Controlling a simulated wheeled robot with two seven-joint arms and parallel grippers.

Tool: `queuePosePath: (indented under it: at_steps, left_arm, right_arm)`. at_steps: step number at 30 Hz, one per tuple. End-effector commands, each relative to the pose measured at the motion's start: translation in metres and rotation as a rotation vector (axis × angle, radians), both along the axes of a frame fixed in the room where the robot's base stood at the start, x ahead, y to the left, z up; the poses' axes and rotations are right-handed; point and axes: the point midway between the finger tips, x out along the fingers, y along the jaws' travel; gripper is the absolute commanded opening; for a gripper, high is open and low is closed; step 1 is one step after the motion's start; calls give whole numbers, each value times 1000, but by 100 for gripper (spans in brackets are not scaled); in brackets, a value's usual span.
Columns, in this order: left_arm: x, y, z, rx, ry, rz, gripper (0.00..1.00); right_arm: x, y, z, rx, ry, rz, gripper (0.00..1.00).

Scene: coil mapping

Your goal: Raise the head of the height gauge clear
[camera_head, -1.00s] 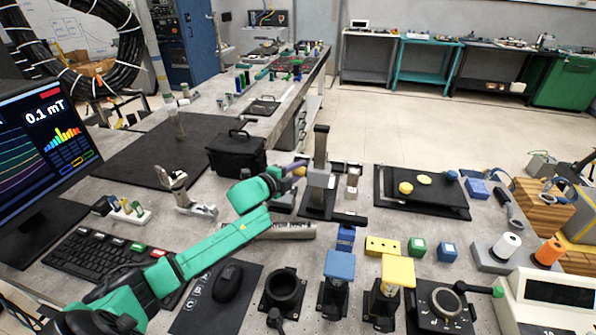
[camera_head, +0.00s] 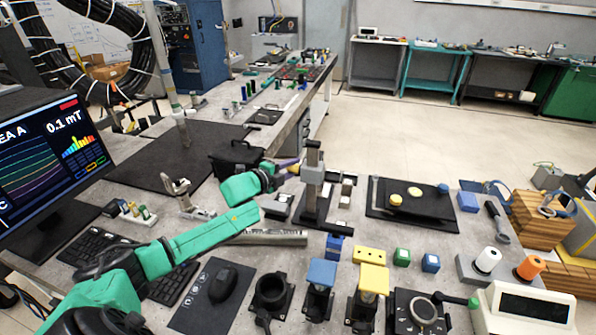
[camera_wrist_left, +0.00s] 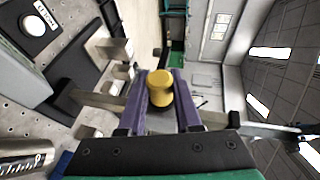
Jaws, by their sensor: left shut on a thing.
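The height gauge stands on the bench with a dark column and base (camera_head: 316,207). Its grey head (camera_head: 313,174) sits on the upper part of the column, well above the base. My left gripper (camera_head: 291,169) reaches the head from the left. In the left wrist view its purple fingers (camera_wrist_left: 162,105) are shut on a yellow knob (camera_wrist_left: 160,87). In the head view the knob is mostly hidden by the fingers. My right gripper is not in view.
A black tray (camera_head: 436,226) with yellow discs lies right of the gauge. A black bag (camera_head: 236,157) stands behind my left gripper. A long grey bar (camera_head: 280,238) lies in front. Coloured blocks and holders fill the bench's near edge.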

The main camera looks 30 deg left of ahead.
Motion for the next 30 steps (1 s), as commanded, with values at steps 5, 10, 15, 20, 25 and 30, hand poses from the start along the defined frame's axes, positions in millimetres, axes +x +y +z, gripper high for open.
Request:
queuePosePath:
  at_steps: [5, 10, 15, 20, 25, 30]
  left_arm:
    - [0, -1, -1, -2, 1, -2, 45]
    - [0, -1, -2, -2, 2, -1, 64]
    - [-1, -1, -2, -2, 3, -1, 64]
    - [-8, 1, -3, 0, 5, 1, 64]
    - [-30, 3, 1, 2, 6, -3, 64]
    - [-52, 7, 7, -1, 7, -1, 64]
  right_arm:
    - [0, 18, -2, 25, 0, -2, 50]
    - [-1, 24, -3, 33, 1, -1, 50]
    - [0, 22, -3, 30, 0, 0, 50]
    - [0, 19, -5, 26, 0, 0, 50]
    - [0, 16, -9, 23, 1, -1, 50]
    - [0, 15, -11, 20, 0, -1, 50]
